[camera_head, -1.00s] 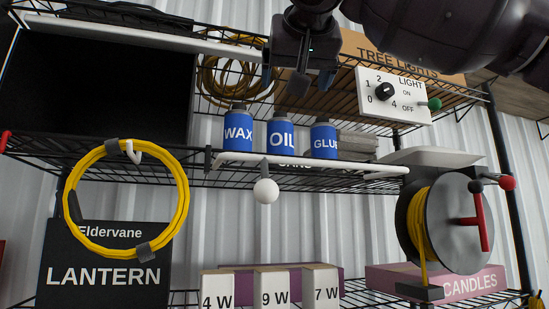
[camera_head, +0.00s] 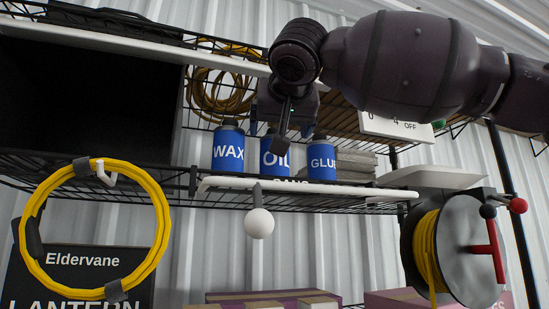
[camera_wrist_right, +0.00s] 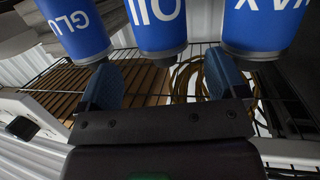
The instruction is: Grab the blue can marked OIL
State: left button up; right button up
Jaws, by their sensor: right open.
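The blue OIL can (camera_head: 268,158) stands on the wire shelf between two similar blue cans, WAX (camera_head: 228,150) on its left and GLUE (camera_head: 321,158) on its right. My right gripper (camera_head: 283,135) hangs in front of the OIL can and hides part of its upper right. In the right wrist view the cans appear upside down. There my right gripper (camera_wrist_right: 164,84) is open and empty, with its two fingers on either side of the OIL can's (camera_wrist_right: 158,28) line, and contact is not visible. My left gripper is out of view.
A white rail (camera_head: 310,187) with a white ball (camera_head: 259,223) runs along the shelf's front edge. A yellow coil (camera_head: 160,220) hangs at the left and a cable reel (camera_head: 462,250) stands at the right. A white switch panel (camera_head: 385,128) is above.

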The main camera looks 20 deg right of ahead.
jog(key=x, duration=0.1)
jog(key=p+x, duration=0.1)
jog(key=x, duration=0.1)
jog(key=shift+w+a, duration=0.1)
jog(key=shift+a, duration=0.05)
jog(key=shift+w+f, duration=0.1)
jog(key=shift+w, duration=0.3)
jog(key=shift+w+f+p, duration=0.1)
jog(key=shift+w+p, duration=0.15)
jog(key=shift+p, duration=0.05)
jog(key=shift+s, duration=0.1)
jog(key=shift+c, duration=1.3)
jog(key=c, duration=0.7)
jog(key=shift+c, duration=1)
